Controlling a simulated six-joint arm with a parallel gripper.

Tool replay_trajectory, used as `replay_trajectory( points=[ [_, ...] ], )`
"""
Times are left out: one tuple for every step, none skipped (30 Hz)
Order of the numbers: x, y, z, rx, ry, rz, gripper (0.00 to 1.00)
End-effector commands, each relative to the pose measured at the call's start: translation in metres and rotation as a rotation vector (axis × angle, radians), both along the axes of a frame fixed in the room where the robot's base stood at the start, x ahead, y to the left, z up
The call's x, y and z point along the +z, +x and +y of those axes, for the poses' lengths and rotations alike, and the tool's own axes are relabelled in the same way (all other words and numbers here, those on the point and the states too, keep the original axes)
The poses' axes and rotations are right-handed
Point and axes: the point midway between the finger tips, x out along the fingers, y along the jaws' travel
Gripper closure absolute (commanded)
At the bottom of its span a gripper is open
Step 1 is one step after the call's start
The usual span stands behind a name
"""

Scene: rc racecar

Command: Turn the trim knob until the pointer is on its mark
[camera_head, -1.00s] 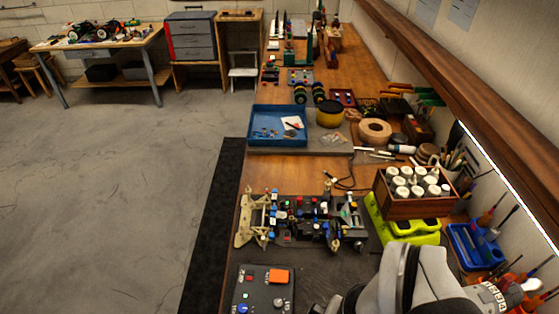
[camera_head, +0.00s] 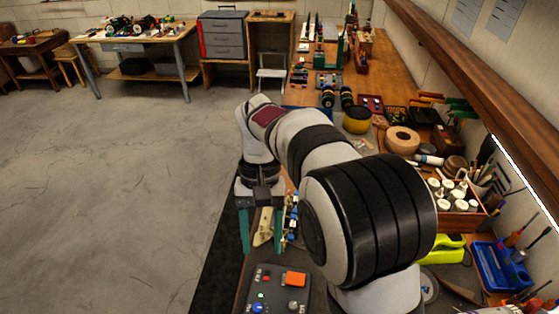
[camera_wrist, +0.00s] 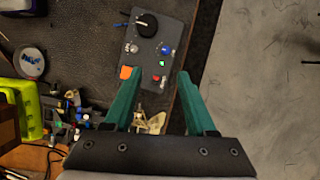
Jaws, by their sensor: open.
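A dark control box (camera_head: 276,290) lies on the bench at the bottom of the head view. In the wrist view, the control box (camera_wrist: 147,75) carries a large black knob (camera_wrist: 146,25) with a white pointer line, apparently the trim knob. Its mark is too small to make out. The black knob is out of the head view. A blue knob (camera_wrist: 166,48) and an orange button (camera_wrist: 126,72) are on the same box. My gripper (camera_head: 261,248) is open and empty, teal fingers pointing down near the bench's left edge, beyond the box. It also shows in the wrist view (camera_wrist: 159,78).
A car chassis (camera_wrist: 85,120), mostly hidden by my arm in the head view, lies beyond the box. A yellow-green object (camera_head: 442,250), a crate of white-capped jars (camera_head: 470,222) and a blue tray (camera_head: 492,268) stand to the right. Open floor lies left.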

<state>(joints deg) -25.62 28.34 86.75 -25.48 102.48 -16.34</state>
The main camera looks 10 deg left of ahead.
Motion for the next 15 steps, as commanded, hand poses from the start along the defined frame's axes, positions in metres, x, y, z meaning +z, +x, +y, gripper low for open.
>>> replay_trajectory(
  points=[
    [-0.009, 0.005, 0.012, 0.03, -0.006, 0.015, 0.44],
    [-0.013, 0.007, 0.017, 0.044, -0.008, 0.02, 0.44],
    [-0.017, 0.008, 0.021, 0.055, -0.01, 0.024, 0.44],
    [-0.02, 0.008, 0.022, 0.06, -0.011, 0.027, 0.44],
    [-0.023, 0.007, 0.023, 0.062, -0.012, 0.028, 0.44],
    [-0.028, 0.005, 0.022, 0.063, -0.012, 0.03, 0.44],
    [-0.033, 0.003, 0.021, 0.063, -0.012, 0.03, 0.44],
    [-0.039, 0.0, 0.021, 0.061, -0.012, 0.031, 0.44],
    [-0.05, -0.005, 0.019, 0.062, -0.013, 0.031, 0.44],
    [-0.058, -0.008, 0.019, 0.061, -0.013, 0.032, 0.44],
    [-0.067, -0.012, 0.018, 0.061, -0.013, 0.032, 0.44],
    [-0.078, -0.017, 0.017, 0.061, -0.013, 0.032, 0.44],
    [-0.087, -0.02, 0.016, 0.061, -0.013, 0.032, 0.44],
    [-0.095, -0.024, 0.015, 0.06, -0.013, 0.032, 0.44],
    [-0.106, -0.028, 0.014, 0.061, -0.013, 0.032, 0.44]
  ],
)
